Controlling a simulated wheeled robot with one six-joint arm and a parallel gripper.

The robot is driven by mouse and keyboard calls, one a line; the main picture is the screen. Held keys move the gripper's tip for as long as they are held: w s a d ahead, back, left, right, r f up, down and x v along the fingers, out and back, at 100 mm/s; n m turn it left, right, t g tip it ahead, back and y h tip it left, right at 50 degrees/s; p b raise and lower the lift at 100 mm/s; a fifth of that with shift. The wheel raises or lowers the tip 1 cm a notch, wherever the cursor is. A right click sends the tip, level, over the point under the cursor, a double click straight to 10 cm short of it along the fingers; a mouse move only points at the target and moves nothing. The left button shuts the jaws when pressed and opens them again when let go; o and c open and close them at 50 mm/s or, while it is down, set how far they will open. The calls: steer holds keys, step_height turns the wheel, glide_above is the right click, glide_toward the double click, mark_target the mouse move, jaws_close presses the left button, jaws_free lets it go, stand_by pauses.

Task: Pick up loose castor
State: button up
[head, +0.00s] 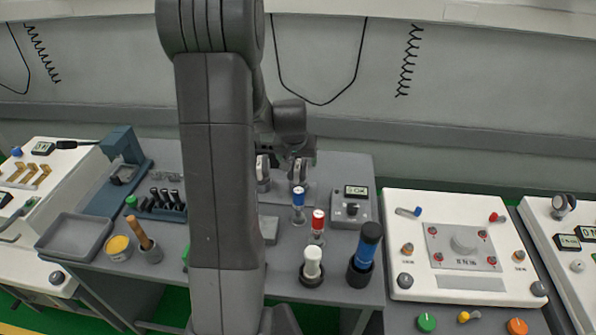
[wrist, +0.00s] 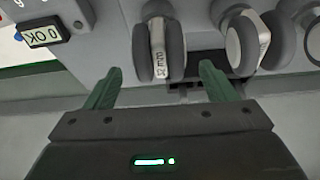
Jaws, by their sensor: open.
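A castor (wrist: 158,48) with two dark grey wheels and a pale labelled middle stands in the wrist view between the fingertips of my gripper (wrist: 160,68). The two green fingers are apart, one on each side of it, with a gap to each wheel. It is probably the right one of two castors in the head view (head: 298,172), just under my gripper (head: 299,157). A second castor (wrist: 246,40) stands to the right in the wrist view, and a third (wrist: 313,42) is cut by the edge. I cannot tell which castor is loose.
A small box with a display (head: 351,207) stands close on the right. Blue-topped (head: 298,197) and red-topped (head: 318,222) pieces stand in front. A rack of dark tools (head: 163,202) is left of my arm. The wall is close behind.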

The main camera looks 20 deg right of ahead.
mark_target(298, 165)
steer(key=shift+p+x, duration=0.55)
steer(key=shift+x, duration=2.2)
steer(key=shift+r, duration=0.1)
steer(key=c, duration=1.1)
steer(key=shift+o, duration=0.2)
step_height(298, 165, up, 10)
steer(key=shift+f+b, duration=0.1)
steer(key=shift+b, duration=0.3)
